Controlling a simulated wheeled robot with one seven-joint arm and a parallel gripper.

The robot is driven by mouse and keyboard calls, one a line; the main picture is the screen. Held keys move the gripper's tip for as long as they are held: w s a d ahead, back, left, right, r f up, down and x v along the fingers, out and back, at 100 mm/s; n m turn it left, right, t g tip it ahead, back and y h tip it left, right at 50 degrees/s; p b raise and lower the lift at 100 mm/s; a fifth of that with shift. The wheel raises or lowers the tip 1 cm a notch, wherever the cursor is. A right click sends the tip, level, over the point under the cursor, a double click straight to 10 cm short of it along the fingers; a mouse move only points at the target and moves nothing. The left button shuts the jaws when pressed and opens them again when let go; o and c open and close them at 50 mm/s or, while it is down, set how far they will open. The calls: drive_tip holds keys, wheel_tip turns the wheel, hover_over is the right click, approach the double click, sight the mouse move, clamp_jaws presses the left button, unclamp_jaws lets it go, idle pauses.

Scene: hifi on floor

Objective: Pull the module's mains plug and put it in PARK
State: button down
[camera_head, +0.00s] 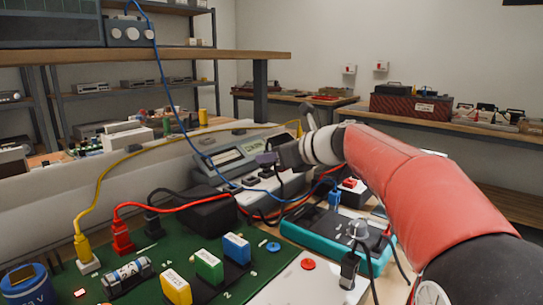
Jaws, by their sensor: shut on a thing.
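My gripper (276,158) reaches in from the right, at the end of the red and black arm. It is shut on a small purple-grey plug (265,159), partly covered by the fingers, in front of a grey bench instrument with a display (232,158). A pale socket strip (283,185) with dark sockets or plugs lies just below the gripper. I cannot tell whether the held plug touches it. Dark, red and blue leads cross there. No PARK label can be read, and the module's own label is not legible.
A green circuit board (135,262) with coloured blocks and yellow, red and black plugs fills the front left. A black box (208,212) stands behind it. Loose leads cross the bench.

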drive_tip(key=shift+f, duration=0.25)
idle(0.6)
drive_tip(key=c, duration=1.1)
unclamp_jaws()
drive_tip(key=s+d+r, duration=0.1)
drive_tip(key=d+r, duration=0.1)
drive_tip(key=s+d+r+p, duration=0.1)
drive_tip(key=s+r, duration=0.1)
drive_tip(key=r, duration=0.1)
drive_tip(key=s+d+r+p, duration=0.1)
drive_tip(key=d+r, duration=0.1)
drive_tip(key=shift+s+d+r, duration=0.25)
drive_tip(key=shift+d+r, duration=0.05)
drive_tip(key=shift+d, duration=0.05)
